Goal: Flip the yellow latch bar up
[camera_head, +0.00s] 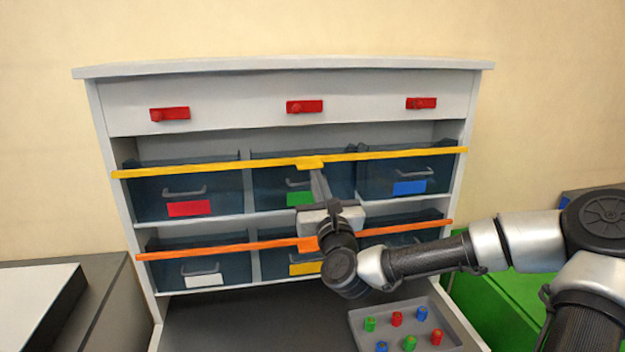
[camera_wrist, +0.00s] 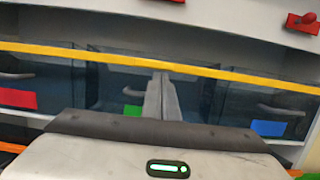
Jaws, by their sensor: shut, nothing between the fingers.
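The yellow latch bar (camera_head: 215,165) runs across the front of the upper row of bins, with a small yellow tab (camera_head: 310,162) at its middle. It also crosses the wrist view (camera_wrist: 110,58). My gripper (camera_head: 318,172) is shut and empty. Its fingertips (camera_wrist: 161,78) are at the middle of the bar, just under the tab; I cannot tell whether they touch it. The tab is hidden in the wrist view.
An orange bar (camera_head: 210,248) crosses the lower bins, below my gripper. Dark bins with red (camera_head: 189,208), green and blue (camera_head: 409,188) labels stand behind the yellow bar. Red knobs (camera_head: 304,106) sit above. A grey tray (camera_head: 447,312) with colored pegs lies at the front right.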

